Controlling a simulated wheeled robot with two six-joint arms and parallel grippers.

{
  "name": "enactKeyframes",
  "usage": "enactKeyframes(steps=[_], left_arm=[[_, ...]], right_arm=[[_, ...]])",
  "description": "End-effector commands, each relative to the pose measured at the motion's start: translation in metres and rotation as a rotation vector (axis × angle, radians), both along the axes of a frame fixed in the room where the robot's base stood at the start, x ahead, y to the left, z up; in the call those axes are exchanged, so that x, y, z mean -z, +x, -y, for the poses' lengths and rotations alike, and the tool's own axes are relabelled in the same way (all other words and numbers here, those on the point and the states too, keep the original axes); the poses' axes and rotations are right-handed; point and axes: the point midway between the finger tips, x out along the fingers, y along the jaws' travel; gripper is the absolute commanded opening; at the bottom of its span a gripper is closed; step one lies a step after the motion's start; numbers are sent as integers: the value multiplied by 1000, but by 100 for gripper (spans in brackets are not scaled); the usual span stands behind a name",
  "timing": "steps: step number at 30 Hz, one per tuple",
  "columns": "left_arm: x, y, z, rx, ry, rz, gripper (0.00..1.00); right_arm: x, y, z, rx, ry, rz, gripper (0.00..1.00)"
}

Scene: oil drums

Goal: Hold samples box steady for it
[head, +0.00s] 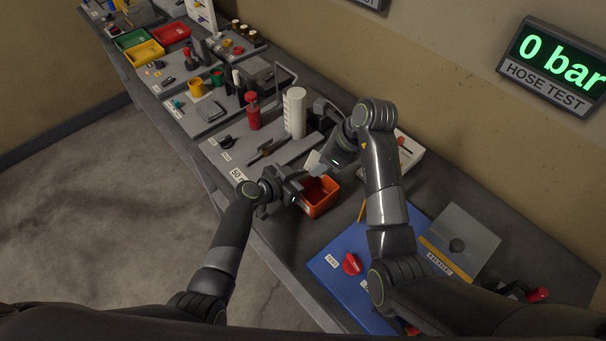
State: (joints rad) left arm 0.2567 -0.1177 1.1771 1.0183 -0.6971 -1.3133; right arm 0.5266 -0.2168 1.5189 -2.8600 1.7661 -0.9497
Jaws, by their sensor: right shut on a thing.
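The samples box appears to be the open orange-red box (319,211) on the bench in the head view. My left gripper (293,188) is at the box's left wall. Its fingers are small and dark here, so I cannot tell if they grip the wall. My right gripper (319,170) reaches down from the right over the box's back edge. It is shut on a small pale thing, partly hidden by the gripper. The inside of the box is dark, and its contents are unclear.
A white cylinder (294,112) and a red bottle (252,111) stand behind to the left. A blue panel with a red knob (352,264) lies in front right, beside a grey box (460,240). Trays and parts crowd the far bench. The wall display (555,68) reads 0 bar.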

Motion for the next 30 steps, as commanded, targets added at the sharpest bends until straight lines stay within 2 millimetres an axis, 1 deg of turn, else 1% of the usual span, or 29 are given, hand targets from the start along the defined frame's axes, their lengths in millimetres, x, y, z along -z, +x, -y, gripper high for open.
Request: enactKeyframes(steps=[30], left_arm=[[0, 0, 0, 0, 1, -1, 0]], right_arm=[[72, 0, 1, 0, 2, -3, 25]])
